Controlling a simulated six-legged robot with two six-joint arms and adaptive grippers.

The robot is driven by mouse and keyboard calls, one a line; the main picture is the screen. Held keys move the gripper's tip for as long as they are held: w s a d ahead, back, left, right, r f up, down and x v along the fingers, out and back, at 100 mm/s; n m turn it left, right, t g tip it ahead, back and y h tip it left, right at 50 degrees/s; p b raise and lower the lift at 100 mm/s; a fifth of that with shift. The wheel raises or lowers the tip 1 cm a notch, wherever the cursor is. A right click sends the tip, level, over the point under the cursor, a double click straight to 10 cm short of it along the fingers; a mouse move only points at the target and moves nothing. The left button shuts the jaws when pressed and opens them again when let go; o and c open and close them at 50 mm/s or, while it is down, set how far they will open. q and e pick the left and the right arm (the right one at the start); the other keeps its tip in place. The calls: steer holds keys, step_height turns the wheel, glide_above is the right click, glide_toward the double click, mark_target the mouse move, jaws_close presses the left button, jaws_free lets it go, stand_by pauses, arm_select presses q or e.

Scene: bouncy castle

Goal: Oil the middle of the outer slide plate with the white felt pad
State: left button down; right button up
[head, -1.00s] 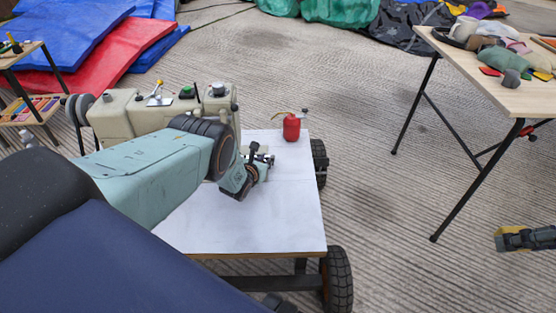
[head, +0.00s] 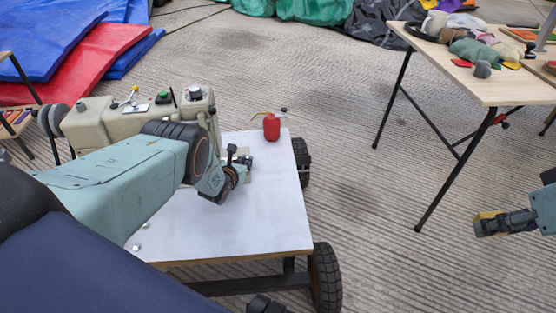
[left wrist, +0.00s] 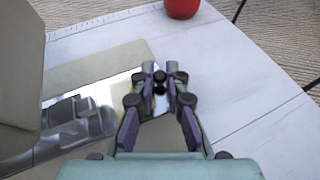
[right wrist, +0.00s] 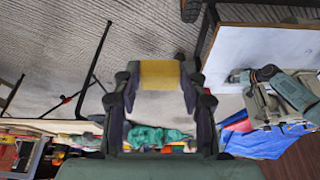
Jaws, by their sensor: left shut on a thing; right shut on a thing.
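A shiny metal plate (left wrist: 105,88), which looks like a slide plate, lies under my left gripper (left wrist: 160,78) in the left wrist view and mirrors part of the arm. My left gripper is shut on a small black knob-like thing (left wrist: 160,88); the fingers partly hide it. In the head view this gripper (head: 238,160) is low over the white-topped cart (head: 250,215). My right gripper (head: 482,223) is shut on a yellow block (right wrist: 160,74), away from the cart at the right. I cannot make out a white felt pad.
A red oil can (head: 271,127) stands at the cart's far edge, also in the left wrist view (left wrist: 182,8). A beige machine (head: 125,122) stands on the cart's left side. A cluttered wooden table (head: 490,85) stands at right. Open floor lies between cart and table.

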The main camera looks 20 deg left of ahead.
arm_select(q)
steer(key=c, duration=1.4)
jaws_free()
steer(key=shift+s+a, duration=0.2)
steer(key=shift+a, duration=0.05)
steer(key=shift+o, duration=0.3)
steer(key=shift+w, duration=0.1)
steer(key=shift+d, duration=0.15)
